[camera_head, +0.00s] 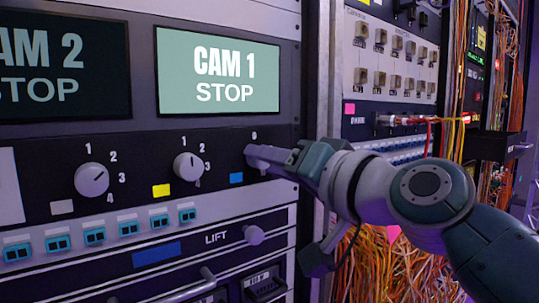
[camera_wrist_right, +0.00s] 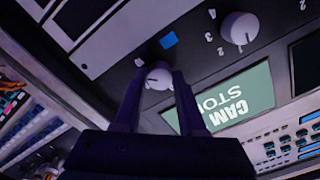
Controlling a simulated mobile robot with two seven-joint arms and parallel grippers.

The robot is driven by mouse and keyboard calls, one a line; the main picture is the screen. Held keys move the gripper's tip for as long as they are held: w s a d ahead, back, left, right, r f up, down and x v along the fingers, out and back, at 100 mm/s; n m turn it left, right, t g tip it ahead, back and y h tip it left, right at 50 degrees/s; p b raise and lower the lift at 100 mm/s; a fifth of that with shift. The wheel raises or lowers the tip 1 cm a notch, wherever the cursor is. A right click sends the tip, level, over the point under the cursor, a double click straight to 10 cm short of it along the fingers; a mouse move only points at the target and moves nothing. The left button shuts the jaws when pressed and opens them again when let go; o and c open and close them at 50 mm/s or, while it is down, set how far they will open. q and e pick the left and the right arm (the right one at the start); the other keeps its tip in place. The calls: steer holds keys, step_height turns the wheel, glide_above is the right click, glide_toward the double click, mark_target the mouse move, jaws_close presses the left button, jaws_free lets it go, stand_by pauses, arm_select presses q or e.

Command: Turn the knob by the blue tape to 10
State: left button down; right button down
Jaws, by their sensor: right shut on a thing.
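The blue tape (camera_head: 236,178) is a small square on the black knob panel, below and left of where my right gripper (camera_head: 262,156) reaches in. In the right wrist view the blue tape (camera_wrist_right: 168,40) sits close to a round white knob (camera_wrist_right: 158,77). The two dark fingers of my right gripper are closed around this knob. In the head view the gripper hides the knob, so its pointer cannot be read there. One small mark shows above it, too small to read surely. My left gripper is in neither view.
Two more white knobs are on the panel: one by the yellow tape (camera_head: 161,190), one by the white tape (camera_head: 62,207). Above is a lit CAM 1 STOP screen (camera_head: 219,72) and a dark CAM 2 screen (camera_head: 62,68). Orange cables (camera_head: 385,265) hang at the right.

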steer(key=m+p, duration=0.1)
steer(key=m, duration=0.3)
stand_by(0.5)
steer(key=shift+c, duration=2.4)
jaws_free()
steer(key=shift+s, duration=0.1)
